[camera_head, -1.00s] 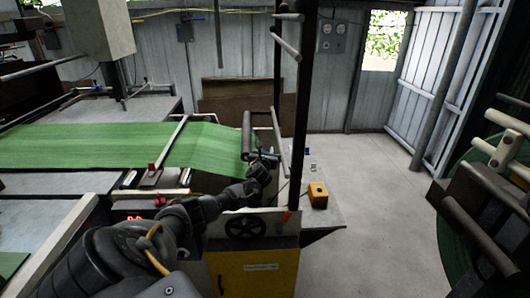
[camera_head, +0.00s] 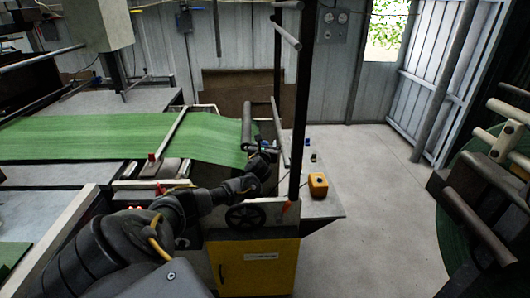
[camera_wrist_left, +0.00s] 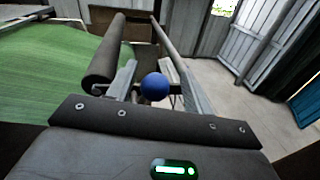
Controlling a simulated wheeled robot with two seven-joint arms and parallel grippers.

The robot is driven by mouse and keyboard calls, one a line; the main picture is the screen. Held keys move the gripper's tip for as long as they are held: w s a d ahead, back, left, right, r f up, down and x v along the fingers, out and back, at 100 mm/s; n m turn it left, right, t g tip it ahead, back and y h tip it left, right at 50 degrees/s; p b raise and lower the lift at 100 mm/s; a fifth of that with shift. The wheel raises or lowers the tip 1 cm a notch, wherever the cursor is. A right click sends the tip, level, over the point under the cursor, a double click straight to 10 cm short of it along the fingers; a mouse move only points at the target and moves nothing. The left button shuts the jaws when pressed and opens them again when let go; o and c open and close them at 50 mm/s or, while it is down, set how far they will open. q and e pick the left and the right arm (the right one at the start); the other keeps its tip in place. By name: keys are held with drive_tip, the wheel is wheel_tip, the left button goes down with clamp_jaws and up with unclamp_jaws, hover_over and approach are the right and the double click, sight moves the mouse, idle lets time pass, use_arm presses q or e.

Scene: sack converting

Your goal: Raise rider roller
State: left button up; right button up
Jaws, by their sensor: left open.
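The rider roller (camera_head: 247,127) is a dark cylinder at the right end of the green sack web (camera_head: 110,138). It also shows in the left wrist view (camera_wrist_left: 104,52), up and left of a blue ball knob (camera_wrist_left: 155,87). My left gripper (camera_head: 264,146) is by the roller's near end in the head view, small and partly hidden by my own arm. In the left wrist view my left gripper (camera_wrist_left: 155,86) is open, with the knob between its two fingers. I cannot tell whether a finger touches it. My right gripper is not in view.
A dark upright post (camera_head: 301,110) stands right of my left gripper. A yellow cabinet (camera_head: 258,267) with a handwheel (camera_head: 245,216) is below. A yellow box (camera_head: 318,185) sits on the side table. Floor (camera_head: 375,180) is clear right of it; a roll stand (camera_head: 480,200) is further right.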

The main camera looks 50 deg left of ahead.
use_arm(q)
drive_tip(key=b+v, duration=0.1)
drive_tip(key=v, duration=0.7)
drive_tip(key=shift+d, duration=0.2)
drive_tip(key=shift+s+r, duration=0.1)
drive_tip(key=shift+c, duration=0.4)
